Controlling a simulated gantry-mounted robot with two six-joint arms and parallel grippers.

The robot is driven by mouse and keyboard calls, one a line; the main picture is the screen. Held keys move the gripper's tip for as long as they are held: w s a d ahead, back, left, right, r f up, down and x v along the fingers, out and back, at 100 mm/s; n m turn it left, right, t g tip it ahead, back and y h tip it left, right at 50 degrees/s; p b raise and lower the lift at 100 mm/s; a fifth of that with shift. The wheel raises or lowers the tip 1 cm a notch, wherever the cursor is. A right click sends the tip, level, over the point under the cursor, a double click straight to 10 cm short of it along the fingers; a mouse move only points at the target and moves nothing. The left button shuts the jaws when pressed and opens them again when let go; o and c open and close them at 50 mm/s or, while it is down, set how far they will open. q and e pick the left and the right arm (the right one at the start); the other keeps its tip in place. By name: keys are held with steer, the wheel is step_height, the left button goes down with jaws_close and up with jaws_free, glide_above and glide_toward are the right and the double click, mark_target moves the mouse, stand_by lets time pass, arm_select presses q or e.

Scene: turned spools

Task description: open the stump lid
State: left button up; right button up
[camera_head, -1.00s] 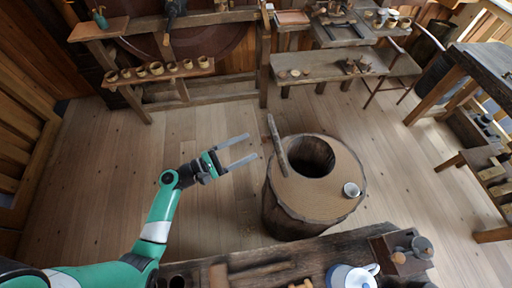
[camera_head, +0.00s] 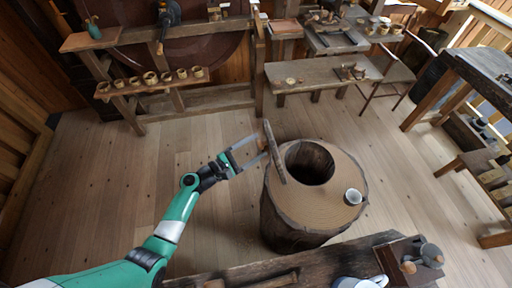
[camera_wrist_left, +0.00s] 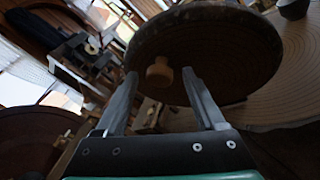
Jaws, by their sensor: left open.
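The tree stump (camera_head: 330,205) stands on the floor with a dark round opening (camera_head: 310,163) in its top. Its lid (camera_head: 274,152) stands steeply tilted at the left edge of this opening, seen nearly edge-on, and the opening is uncovered. My left gripper (camera_head: 261,147) is open at the lid's left side, its fingertips close to the lid. In the left wrist view the dark lid (camera_wrist_left: 225,50) fills the upper middle. Its light wooden knob (camera_wrist_left: 159,72) shows between the open fingers (camera_wrist_left: 160,78); contact cannot be told. My right gripper is not in view.
A white cup (camera_head: 353,196) stands on the stump's right rim. A workbench (camera_head: 300,262) with a white and blue jug (camera_head: 355,283) lies in front. A low bench (camera_head: 325,72) and shelves stand behind. The floor left of the stump is clear.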

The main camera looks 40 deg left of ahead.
arm_select(q)
steer(key=shift+w, duration=0.25)
jaws_close()
stand_by(1.3)
